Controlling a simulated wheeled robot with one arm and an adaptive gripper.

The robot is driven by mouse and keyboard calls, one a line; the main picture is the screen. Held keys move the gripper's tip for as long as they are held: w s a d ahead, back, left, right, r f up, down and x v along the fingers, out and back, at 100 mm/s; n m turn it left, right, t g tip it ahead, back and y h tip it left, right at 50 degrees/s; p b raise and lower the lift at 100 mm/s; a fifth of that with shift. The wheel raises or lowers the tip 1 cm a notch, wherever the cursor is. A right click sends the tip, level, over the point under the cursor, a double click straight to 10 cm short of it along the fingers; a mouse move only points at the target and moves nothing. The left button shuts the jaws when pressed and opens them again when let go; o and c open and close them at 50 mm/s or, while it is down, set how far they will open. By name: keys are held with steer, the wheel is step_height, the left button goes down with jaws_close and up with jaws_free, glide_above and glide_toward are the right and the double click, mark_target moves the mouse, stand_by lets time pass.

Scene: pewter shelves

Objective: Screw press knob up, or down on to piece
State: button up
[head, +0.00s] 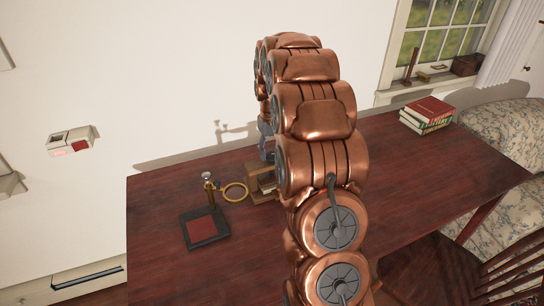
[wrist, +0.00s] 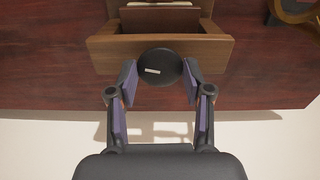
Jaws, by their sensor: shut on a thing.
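The press knob (wrist: 160,67) is a round black disc with a short pale mark, seen from above in the wrist view. My gripper (wrist: 160,78) has one finger on its left side and one on its right, and is shut on it. The wooden press (wrist: 105,52) lies just beyond and below the knob in the wrist view. In the head view the wooden press (head: 256,184) stands on the table, partly hidden behind my copper arm. The knob and fingertips are hidden there. I cannot see whether a piece lies under the knob.
A brass ring on a stand (head: 235,192) with a dark, red-topped base (head: 205,228) stands left of the press. Stacked books (head: 428,112) lie at the far right of the dark red table (head: 420,175). A wall and window ledge stand behind. The table's right half is mostly clear.

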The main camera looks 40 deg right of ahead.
mark_target(272, 154)
steer(key=m+b, duration=0.3)
steer(key=m, duration=0.3)
steer(key=shift+f+m, duration=0.15)
steer(key=shift+m, duration=0.15)
steer(key=m+b, duration=0.1)
steer(key=m, duration=0.2)
steer(key=shift+m+b, duration=0.45)
steer(key=shift+m, duration=1.25)
steer(key=o, duration=1.2)
steer(key=shift+c, duration=0.2)
steer(key=shift+r, duration=0.25)
step_height(272, 154, up, 12)
